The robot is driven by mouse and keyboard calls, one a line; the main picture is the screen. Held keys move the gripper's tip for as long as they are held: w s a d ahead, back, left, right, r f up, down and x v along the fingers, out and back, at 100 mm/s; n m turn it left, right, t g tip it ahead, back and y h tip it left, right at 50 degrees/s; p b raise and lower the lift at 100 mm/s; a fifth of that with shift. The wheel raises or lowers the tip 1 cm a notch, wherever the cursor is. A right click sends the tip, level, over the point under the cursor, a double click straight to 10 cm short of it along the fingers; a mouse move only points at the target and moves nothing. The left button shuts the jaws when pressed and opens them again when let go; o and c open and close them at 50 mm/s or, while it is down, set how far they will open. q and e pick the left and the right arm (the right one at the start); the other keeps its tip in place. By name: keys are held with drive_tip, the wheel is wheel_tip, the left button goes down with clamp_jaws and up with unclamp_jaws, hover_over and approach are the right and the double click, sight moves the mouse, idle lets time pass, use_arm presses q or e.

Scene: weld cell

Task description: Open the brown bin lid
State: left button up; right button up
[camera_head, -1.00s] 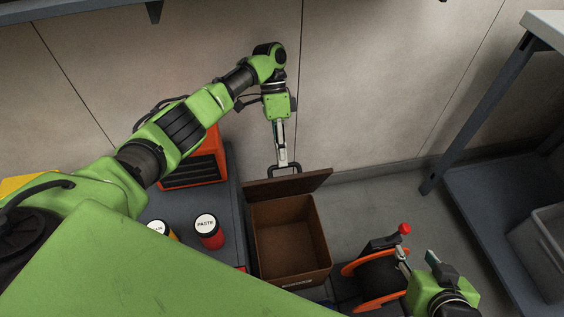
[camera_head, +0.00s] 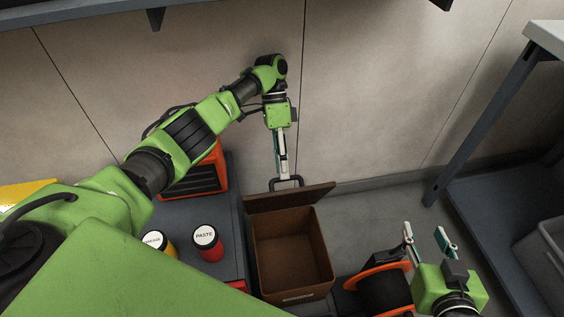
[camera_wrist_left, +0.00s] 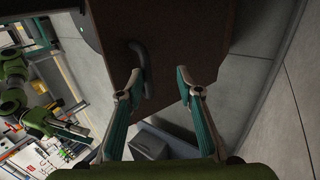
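The brown bin (camera_head: 325,262) stands open on the floor area, and I see into its empty inside. Its lid (camera_head: 300,199) is raised along the back edge and tilted up; it fills the upper middle of the left wrist view (camera_wrist_left: 185,35). A dark handle (camera_head: 287,182) sticks up from the lid's edge. My left gripper (camera_head: 285,175) points down at the handle. In the left wrist view its fingers (camera_wrist_left: 158,88) are spread, with the handle (camera_wrist_left: 147,70) beside the left finger; I cannot tell whether they touch. My right gripper (camera_head: 427,236) is open and empty, right of the bin.
A red paste can (camera_head: 208,246) and a yellow can (camera_head: 160,244) stand on the dark surface left of the bin, before an orange box (camera_head: 207,172). An orange-rimmed reel (camera_head: 378,287) is close at right. A dark shelf unit (camera_head: 490,200) stands far right; the wall is behind.

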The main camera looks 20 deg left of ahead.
use_arm(q)
drive_tip(key=shift+o, duration=0.6)
drive_tip(key=shift+w+a+f, duration=0.1)
drive_tip(key=shift+a+f, duration=0.1)
drive_tip(key=shift+f, duration=0.65)
drive_tip(key=shift+r, duration=0.15)
drive_tip(key=shift+c, duration=0.6)
use_arm(e)
drive_tip(key=shift+w+f, duration=0.15)
drive_tip(key=shift+f, duration=0.1)
drive_tip(key=shift+r, duration=0.2)
use_arm(q)
wheel_tip(320, 180, up, 11)
drive_tip(key=shift+d, duration=0.2)
use_arm(e)
drive_tip(key=shift+w+a+f, duration=0.1)
drive_tip(key=shift+f, duration=0.05)
